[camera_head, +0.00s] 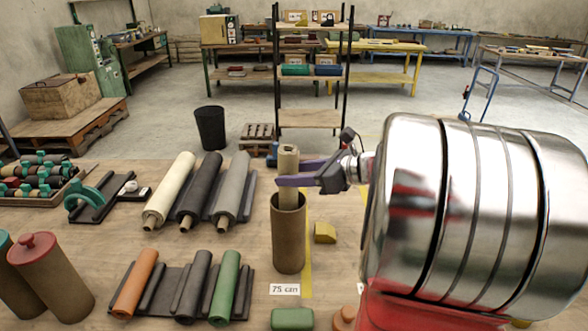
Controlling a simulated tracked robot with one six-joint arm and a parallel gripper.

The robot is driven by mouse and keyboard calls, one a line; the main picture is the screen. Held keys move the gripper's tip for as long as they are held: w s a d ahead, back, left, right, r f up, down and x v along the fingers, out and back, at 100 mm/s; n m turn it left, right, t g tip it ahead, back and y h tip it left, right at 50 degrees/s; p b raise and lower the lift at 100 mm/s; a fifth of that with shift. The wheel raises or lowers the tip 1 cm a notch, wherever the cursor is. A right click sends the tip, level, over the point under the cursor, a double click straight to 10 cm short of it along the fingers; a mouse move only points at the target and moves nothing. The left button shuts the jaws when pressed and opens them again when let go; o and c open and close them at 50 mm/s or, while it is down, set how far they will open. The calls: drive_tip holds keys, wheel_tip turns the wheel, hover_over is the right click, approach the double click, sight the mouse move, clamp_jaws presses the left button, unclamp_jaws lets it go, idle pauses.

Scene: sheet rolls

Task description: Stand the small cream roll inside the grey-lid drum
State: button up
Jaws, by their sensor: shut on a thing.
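A small cream-tan roll (289,159) stands upright in the middle of the picture, its hollow top end showing. My gripper (285,174), with purple fingers, reaches in from the right and is shut on its upper part. Directly below is an open brown drum (288,243), upright on the table behind a "75 cm" label. The roll's lower end is inside the drum's mouth and hidden by its wall; I cannot tell whether it touches the bottom. No lid is on this drum, and I cannot make out a grey lid.
Cream (170,189), black (199,185) and grey (232,188) rolls lie on a rack at left. Orange, dark and green (225,284) rolls lie in front. A red-lidded drum (52,280) stands front left. A yellow block (324,233) sits right of the open drum.

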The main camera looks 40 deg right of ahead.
sight(297, 202)
drive_tip(key=shift+f, duration=3.15)
drive_tip(key=shift+s+a+f, duration=0.1)
drive_tip(key=shift+s+f, duration=0.05)
drive_tip(key=shift+f, duration=0.9)
drive_tip(key=o, duration=1.5)
drive_tip(key=v, duration=0.4)
drive_tip(key=r+v, duration=0.1)
drive_tip(key=v, duration=0.9)
drive_tip(key=shift+w+r, duration=0.25)
